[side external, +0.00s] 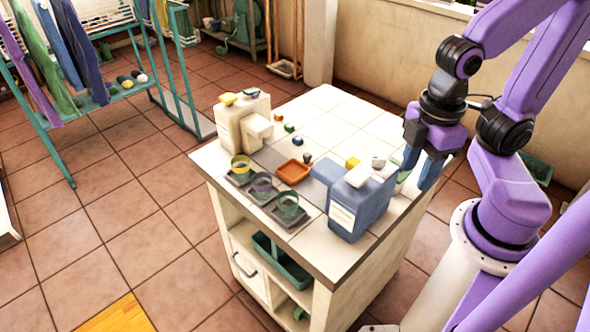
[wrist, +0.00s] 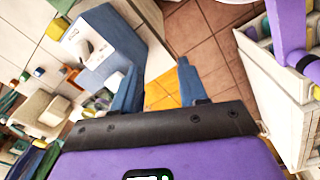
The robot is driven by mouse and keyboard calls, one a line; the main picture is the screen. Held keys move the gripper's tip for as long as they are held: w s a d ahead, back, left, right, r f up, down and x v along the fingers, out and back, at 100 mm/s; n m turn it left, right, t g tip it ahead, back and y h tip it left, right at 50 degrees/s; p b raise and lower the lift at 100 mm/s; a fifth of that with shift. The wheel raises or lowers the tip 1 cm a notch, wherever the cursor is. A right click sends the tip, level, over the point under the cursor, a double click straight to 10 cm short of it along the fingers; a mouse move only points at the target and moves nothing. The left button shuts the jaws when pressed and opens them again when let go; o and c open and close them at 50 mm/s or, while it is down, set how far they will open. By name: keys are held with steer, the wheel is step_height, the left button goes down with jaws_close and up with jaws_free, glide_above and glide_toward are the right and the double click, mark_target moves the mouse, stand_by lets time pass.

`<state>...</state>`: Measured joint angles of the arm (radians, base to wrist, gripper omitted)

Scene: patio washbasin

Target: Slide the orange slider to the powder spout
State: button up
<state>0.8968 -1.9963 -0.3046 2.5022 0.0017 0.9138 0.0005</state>
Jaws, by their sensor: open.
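The orange slider (side external: 293,172) is a shallow orange tray on a grey strip across the worktop. It sits between a cream dispenser (side external: 238,120) and a blue dispenser (side external: 358,208). The cream one has a cream block on its front and yellow and blue pieces on top. The blue one has a white block on top and shows in the wrist view (wrist: 100,45). I cannot tell which part is the powder spout. My gripper (side external: 418,176) hangs right of the blue dispenser, apart from the slider. Its blue fingers (wrist: 157,72) are open and empty.
Several dark trays with round cups (side external: 262,187) line the worktop's front edge. A small dark knob (side external: 307,158) stands beside the slider, with small coloured blocks behind. The tiled worktop (side external: 330,110) is clear at the back. A clothes rack (side external: 75,100) stands far left.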

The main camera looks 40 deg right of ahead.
stand_by(0.4)
steer(key=shift+o, duration=0.6)
steer(key=shift+n, duration=0.7)
steer(key=w+a, duration=0.1)
steer(key=w, duration=0.5)
steer(key=w+a, duration=0.1)
steer(key=w, duration=0.2)
steer(key=shift+w+a+r, duration=0.2)
steer(key=shift+a+r, duration=0.1)
steer(key=shift+r, duration=0.05)
steer(key=w+n, duration=0.1)
steer(key=w, duration=0.6)
steer(key=n, duration=0.3)
glide_above(308, 154)
step_height(308, 154, down, 4)
steer(key=f, duration=0.1)
step_height(308, 154, down, 17)
steer(key=shift+d+r, duration=0.1)
